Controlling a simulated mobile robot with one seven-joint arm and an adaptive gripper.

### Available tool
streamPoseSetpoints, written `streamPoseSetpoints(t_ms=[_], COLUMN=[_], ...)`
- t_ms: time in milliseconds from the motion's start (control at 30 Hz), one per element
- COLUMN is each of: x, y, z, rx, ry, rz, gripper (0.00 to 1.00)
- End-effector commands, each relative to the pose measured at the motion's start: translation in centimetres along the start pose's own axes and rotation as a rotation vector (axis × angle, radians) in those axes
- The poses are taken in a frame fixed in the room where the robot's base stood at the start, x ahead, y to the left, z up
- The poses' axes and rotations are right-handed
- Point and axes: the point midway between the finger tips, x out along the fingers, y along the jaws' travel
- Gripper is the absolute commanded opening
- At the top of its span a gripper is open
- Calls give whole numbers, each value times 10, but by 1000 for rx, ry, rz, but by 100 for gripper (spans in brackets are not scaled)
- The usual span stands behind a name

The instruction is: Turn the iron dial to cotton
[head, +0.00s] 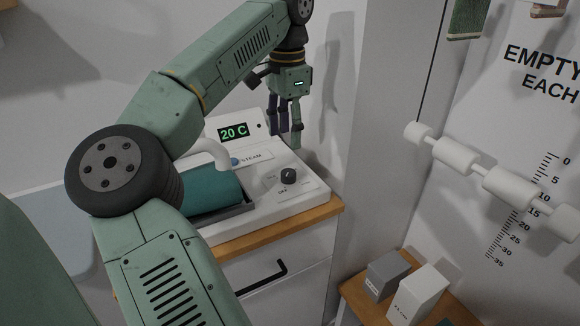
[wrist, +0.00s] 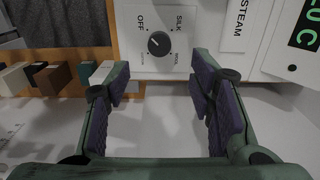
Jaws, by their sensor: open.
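The iron dial (head: 289,176) is a small dark round knob on the white panel of the ironing station. It also shows in the wrist view (wrist: 159,44), ringed by printed labels. OFF and SILK are readable there; the two smaller labels are too small to read surely. The dial's light mark seems to point towards OFF. The teal iron (head: 205,190) rests on the station, left of the dial. My gripper (head: 286,138) is open and empty, fingers down, above and behind the dial. In the wrist view its fingers (wrist: 162,76) are spread, with the dial beyond the gap, untouched.
The station's display (head: 233,131) reads 20 C. A STEAM label (head: 252,157) is beside it. The station stands on a wooden-topped cabinet (head: 275,234). Small boxes (head: 416,296) stand on a lower wooden surface to the right. A white roller rail (head: 456,155) hangs at right.

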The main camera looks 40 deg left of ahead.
Motion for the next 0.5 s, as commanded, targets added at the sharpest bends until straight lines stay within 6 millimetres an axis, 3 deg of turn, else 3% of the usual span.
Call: streamPoseSetpoints(t_ms=[300,500], x=[62,92], y=[1,1], z=[-1,-2], rx=[6,6], ry=[4,5], rz=[3,1], gripper=[49,49])
